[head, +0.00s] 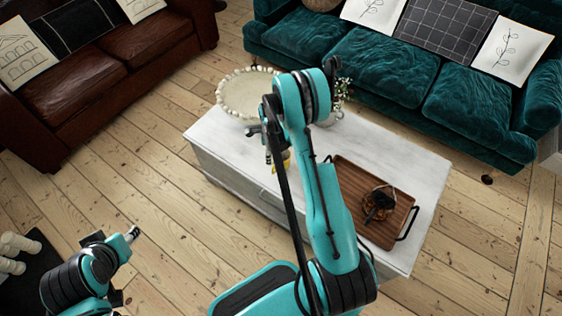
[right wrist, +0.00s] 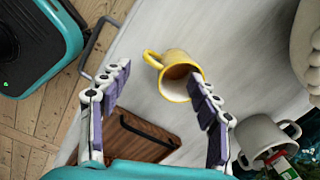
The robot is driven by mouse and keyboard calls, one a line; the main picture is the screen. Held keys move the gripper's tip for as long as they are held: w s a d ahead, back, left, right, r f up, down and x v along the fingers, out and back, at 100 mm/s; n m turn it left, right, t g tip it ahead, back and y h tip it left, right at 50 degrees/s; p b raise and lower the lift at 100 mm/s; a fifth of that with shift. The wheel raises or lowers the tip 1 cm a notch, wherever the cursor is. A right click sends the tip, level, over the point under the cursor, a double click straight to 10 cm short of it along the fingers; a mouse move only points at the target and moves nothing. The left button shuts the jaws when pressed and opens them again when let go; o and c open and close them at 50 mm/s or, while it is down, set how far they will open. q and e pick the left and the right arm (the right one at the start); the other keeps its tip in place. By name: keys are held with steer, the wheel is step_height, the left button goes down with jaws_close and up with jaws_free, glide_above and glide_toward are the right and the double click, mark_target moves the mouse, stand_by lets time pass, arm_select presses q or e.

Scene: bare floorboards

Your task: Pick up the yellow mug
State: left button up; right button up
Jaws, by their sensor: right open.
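The handle points to the left, toward the gap between the fingers. In the head view only a bit of yellow mug (head: 286,160) shows beside my right gripper (head: 270,145); my arm hides the rest. My left arm is low at the left, its fingers unclear.
The white coffee table (head: 400,160) holds a wooden tray (head: 350,175) and a beaded bowl (head: 245,95). A teal sofa (head: 390,65) and a brown sofa (head: 110,70) stand behind. Floorboards are open at left.

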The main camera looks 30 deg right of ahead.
mark_target(274, 166)
steer(key=f, duration=0.2)
steer(key=f+m, duration=0.1)
steer(key=f, duration=0.1)
steer(key=s+f+m+b, duration=0.1)
steer(key=f, duration=0.2)
steer(key=shift+d, duration=0.4)
steer(key=f+b, duration=0.2)
steer(key=f, duration=0.1)
steer(key=f+b, duration=0.1)
steer(key=f, duration=0.1)
steer(key=shift+a+f, duration=0.25)
steer(key=shift+r, duration=0.15)
jaws_close()
